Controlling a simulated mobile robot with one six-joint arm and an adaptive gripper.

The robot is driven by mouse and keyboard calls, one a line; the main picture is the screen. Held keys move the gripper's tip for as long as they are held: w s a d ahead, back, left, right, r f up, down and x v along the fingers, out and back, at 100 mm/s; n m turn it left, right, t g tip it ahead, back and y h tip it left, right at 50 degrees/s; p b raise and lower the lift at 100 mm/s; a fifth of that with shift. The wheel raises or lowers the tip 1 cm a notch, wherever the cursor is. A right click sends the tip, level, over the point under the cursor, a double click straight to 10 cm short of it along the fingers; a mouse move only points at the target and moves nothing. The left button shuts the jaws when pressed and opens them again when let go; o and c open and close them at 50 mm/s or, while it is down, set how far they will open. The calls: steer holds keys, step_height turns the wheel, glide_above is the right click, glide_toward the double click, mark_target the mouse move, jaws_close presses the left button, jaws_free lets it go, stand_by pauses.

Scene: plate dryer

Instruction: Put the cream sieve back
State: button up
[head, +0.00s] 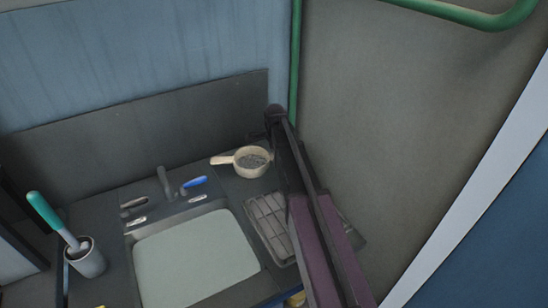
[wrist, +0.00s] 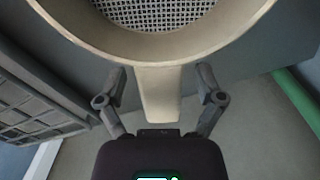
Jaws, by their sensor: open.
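The cream sieve (head: 252,168) sits on the dark counter behind the ribbed rack, its round bowl open upward and a handle pointing left in the head view. Its mesh and cream rim (wrist: 150,42) fill the top of the wrist view. My gripper (wrist: 161,78) is open. A cream handle-like part of the sieve lies between the two fingers in the wrist view, with a gap on each side. In the head view my gripper is just right of the sieve, dark and partly hidden by my own arm.
A ribbed grey rack (head: 268,228) stands in front of the sieve, beside a sink with a pale basin (head: 195,260). A tap (head: 165,184) and a blue-handled item (head: 194,182) are left of it. A cup with a green-handled brush (head: 85,262) stands far left. Walls and a green pipe (head: 295,60) are close behind.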

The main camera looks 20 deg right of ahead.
steer(key=shift+r, duration=0.15)
step_height(320, 180, up, 12)
steer(key=p, duration=1.2)
stand_by(0.8)
steer(key=s+a+n, duration=0.4)
steer(key=s+n, duration=0.6)
steer(key=s, duration=0.1)
steer(key=s+a+n, duration=0.4)
steer(key=s+n, duration=0.6)
steer(key=s, duration=0.2)
steer(key=shift+s+a, duration=0.25)
steer(key=shift+a, duration=0.15)
